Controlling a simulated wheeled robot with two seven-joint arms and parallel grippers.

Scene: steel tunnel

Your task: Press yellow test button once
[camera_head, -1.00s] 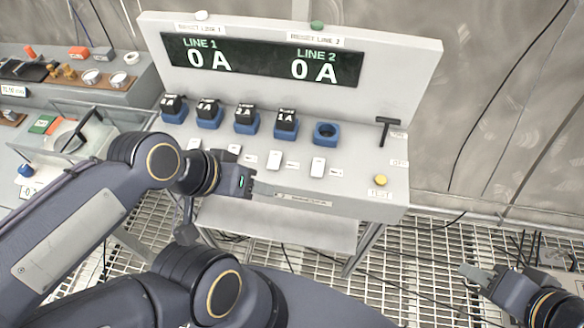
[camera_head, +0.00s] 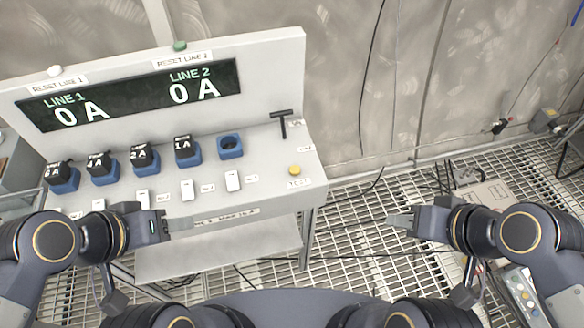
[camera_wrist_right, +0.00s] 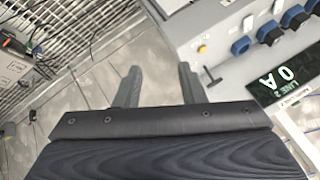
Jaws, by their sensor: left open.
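The yellow test button (camera_head: 295,170) sits above a TEST label at the right front of the grey sloped panel (camera_head: 262,188). It also shows in the right wrist view (camera_wrist_right: 202,48), up and to the right of the fingertips. My left gripper (camera_head: 188,223) is open at the panel's front edge, left of the button. My right gripper (camera_head: 388,220) is over the floor grating, right of and apart from the panel. In the right wrist view its two fingers (camera_wrist_right: 158,70) stand apart with nothing between them. Nothing touches the button.
The display (camera_head: 135,92) reads 0 A for both lines. Several black plugs (camera_head: 183,145) sit in blue sockets beside an empty blue socket (camera_head: 230,146). A black T-handle (camera_head: 282,122) stands behind the button. White switches (camera_head: 187,190) line the front. Grating between panel and right gripper is clear.

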